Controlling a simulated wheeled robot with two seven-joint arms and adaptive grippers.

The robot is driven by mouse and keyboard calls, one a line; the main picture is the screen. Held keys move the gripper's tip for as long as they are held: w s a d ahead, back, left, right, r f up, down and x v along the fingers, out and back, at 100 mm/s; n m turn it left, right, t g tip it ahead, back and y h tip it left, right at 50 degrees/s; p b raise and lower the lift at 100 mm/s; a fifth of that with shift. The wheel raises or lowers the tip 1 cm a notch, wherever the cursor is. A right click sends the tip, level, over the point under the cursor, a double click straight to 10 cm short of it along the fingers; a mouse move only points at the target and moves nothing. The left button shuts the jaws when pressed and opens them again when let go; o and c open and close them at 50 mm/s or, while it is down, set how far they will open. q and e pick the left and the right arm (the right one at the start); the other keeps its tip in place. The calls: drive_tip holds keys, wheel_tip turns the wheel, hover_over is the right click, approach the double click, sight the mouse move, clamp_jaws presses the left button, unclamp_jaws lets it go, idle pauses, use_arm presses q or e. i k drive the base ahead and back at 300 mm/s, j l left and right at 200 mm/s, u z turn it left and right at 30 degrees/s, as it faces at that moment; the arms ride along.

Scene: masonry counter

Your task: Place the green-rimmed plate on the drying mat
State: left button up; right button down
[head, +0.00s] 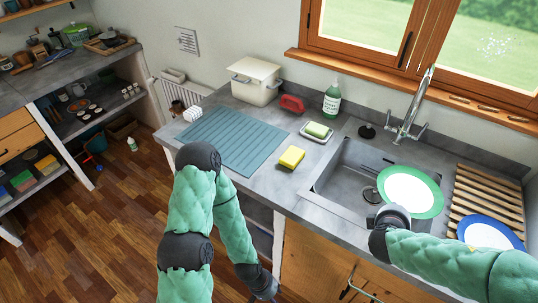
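The green-rimmed plate (411,188) has a white middle and shows face up over the right part of the sink. My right gripper (375,219) is at the plate's lower left edge. The plate appears held there over the basin; my wrist hides most of the fingers and the grip itself. The drying mat (236,139) is a flat, ribbed blue-green sheet on the counter left of the sink, and its visible surface is bare. My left gripper (266,292) hangs low in front of the counter, far from the plate; its fingers are too dark and cut off to read.
A yellow sponge (292,157) and a soap dish with a green sponge (317,130) lie between mat and sink. The tap (409,117) rises behind the sink. A blue-rimmed plate (487,234) lies at the wooden rack (470,190).

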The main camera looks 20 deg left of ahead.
sight(231, 136)
drive_tip(key=k+u, duration=0.1)
drive_tip(key=u, duration=0.65)
drive_tip(key=k+j+u, duration=0.1)
drive_tip(key=u, duration=0.25)
drive_tip(key=i+j+u, duration=0.7)
drive_tip(key=i, duration=0.3)
